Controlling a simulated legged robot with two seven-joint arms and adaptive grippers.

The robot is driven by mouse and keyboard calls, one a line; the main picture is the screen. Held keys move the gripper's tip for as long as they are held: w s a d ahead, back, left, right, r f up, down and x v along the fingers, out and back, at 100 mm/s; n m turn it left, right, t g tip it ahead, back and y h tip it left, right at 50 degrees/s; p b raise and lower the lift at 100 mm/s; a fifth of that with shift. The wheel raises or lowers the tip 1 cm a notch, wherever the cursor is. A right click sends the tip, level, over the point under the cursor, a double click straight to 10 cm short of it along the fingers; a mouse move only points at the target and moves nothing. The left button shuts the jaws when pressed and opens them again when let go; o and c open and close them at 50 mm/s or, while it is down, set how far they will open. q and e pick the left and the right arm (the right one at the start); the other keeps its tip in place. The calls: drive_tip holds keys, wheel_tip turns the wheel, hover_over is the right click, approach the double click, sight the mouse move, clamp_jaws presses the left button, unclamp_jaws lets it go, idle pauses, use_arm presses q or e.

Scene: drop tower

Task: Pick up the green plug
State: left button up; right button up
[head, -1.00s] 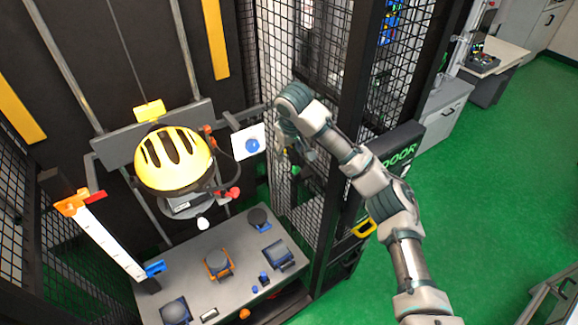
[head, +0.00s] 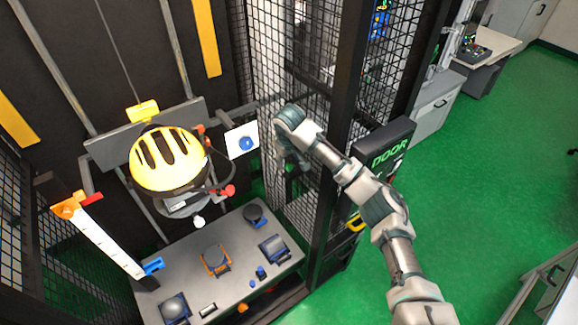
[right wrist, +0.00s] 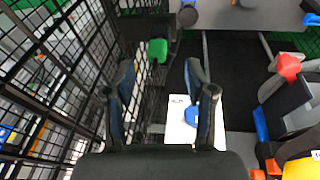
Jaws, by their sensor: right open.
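The green plug (right wrist: 157,50) shows in the right wrist view as a small bright green block. It sits against a dark fitting beside the wire mesh, beyond my fingertips. My right gripper (right wrist: 160,72) is open and empty, with one finger on each side of the line toward the plug. They look apart from it. In the head view my right gripper (head: 291,160) is by the mesh, right of the white panel, and partly hidden behind its own wrist. My left gripper is not in view.
A white panel with a blue button (head: 243,141) stands close left of my right gripper. A yellow helmet (head: 168,160) hangs above a grey table (head: 190,268) with several small items. Wire mesh (head: 300,60) and a black post (head: 345,130) crowd the arm.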

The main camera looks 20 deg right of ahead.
sight(289, 164)
drive_tip(key=x, duration=0.2)
drive_tip(key=p+x, duration=0.1)
drive_tip(key=x, duration=0.1)
drive_tip(key=shift+d, duration=0.25)
drive_tip(key=shift+s, duration=0.1)
drive_tip(key=c, duration=1)
drive_tip(key=shift+a+r, duration=0.1)
drive_tip(key=shift+r, duration=0.15)
